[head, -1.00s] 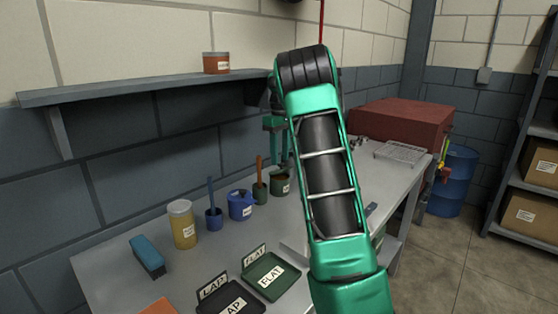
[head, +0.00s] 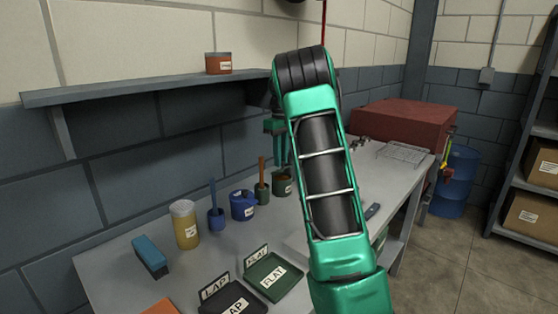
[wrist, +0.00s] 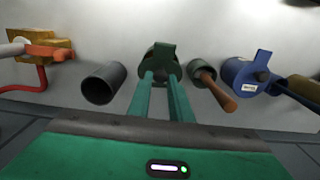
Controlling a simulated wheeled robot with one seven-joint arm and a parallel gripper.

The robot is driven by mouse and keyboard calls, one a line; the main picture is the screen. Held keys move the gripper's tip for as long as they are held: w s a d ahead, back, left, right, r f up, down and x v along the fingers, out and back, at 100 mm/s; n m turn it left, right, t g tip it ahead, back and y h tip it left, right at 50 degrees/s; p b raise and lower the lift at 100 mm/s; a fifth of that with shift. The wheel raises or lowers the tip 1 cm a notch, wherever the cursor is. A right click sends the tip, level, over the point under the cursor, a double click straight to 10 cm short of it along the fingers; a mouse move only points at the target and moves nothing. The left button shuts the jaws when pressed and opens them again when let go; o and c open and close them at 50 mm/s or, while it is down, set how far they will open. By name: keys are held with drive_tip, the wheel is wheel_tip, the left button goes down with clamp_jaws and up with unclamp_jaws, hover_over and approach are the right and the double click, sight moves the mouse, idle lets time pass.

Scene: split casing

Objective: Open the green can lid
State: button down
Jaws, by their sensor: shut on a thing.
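The green can (head: 283,187) stands at the back of the bench, partly behind my arm in the head view. A brownish patch shows at its top. In the wrist view a dark green round part with a tab, which looks like the green can lid (wrist: 160,53), is at my fingertips. My gripper (wrist: 160,76) is shut on it, with both fingers reaching to it. In the head view my gripper (head: 277,150) is above the can, partly hidden by my arm. I cannot tell how far the lid is lifted off the can.
Close beside the can are a green cup with a brown handle (head: 262,190) and a blue can (head: 243,206). A shelf (head: 150,86) runs above the bench.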

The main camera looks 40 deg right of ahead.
drive_tip(key=shift+w+a+r, duration=0.15)
drive_tip(key=shift+w+r, duration=0.15)
drive_tip(key=shift+w, duration=0.45)
drive_tip(key=c, duration=1.6)
unclamp_jaws()
drive_tip(key=shift+w, duration=0.1)
drive_tip(key=shift+r, duration=0.1)
drive_tip(key=shift+r, duration=0.35)
wheel_tip(320, 180, up, 10)
drive_tip(key=shift+f, duration=0.1)
